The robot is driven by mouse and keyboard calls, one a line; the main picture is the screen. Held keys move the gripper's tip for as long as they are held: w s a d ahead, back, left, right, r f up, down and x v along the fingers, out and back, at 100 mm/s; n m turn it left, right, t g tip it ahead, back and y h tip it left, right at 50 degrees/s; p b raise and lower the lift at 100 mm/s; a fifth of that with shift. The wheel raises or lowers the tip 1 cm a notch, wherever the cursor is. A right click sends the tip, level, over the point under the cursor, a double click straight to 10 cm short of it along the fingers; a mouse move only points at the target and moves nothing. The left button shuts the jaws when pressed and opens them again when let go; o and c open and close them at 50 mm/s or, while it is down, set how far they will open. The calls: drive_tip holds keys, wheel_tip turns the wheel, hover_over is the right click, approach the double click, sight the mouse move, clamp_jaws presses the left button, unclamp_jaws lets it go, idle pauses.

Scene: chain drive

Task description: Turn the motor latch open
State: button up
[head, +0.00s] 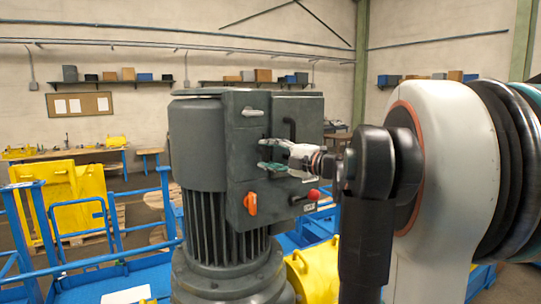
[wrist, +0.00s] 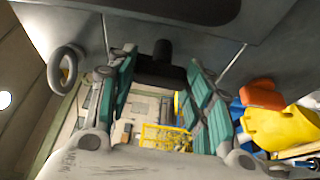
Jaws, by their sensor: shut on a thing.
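The dark grey motor (head: 199,145) stands upright in the middle of the head view, with a box-shaped housing on its right side. My gripper (head: 264,155) is at the face of this housing, with its green-padded fingers spread on either side of a black latch handle. In the wrist view the black handle (wrist: 161,69) sits between the two fingertips, against the grey housing, and the gripper is shut on it. In the head view the fingers hide most of the gripped part. How far the latch is turned cannot be told.
A grey loop handle (head: 252,112) is above my gripper on the housing, and an orange knob (head: 250,203) below it. A red knob (head: 314,194) sticks out at the lower right. Blue railings (head: 110,240) and a yellow machine part (head: 75,190) stand at the left.

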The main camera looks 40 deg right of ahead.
drive_tip(key=shift+n, duration=0.3)
idle(0.4)
drive_tip(key=o, duration=1)
drive_tip(key=shift+o, duration=0.2)
drive_tip(key=s+d, duration=0.2)
drive_tip(key=s, duration=0.9)
drive_tip(key=shift+s, duration=0.4)
drive_tip(key=shift+w+a, duration=0.1)
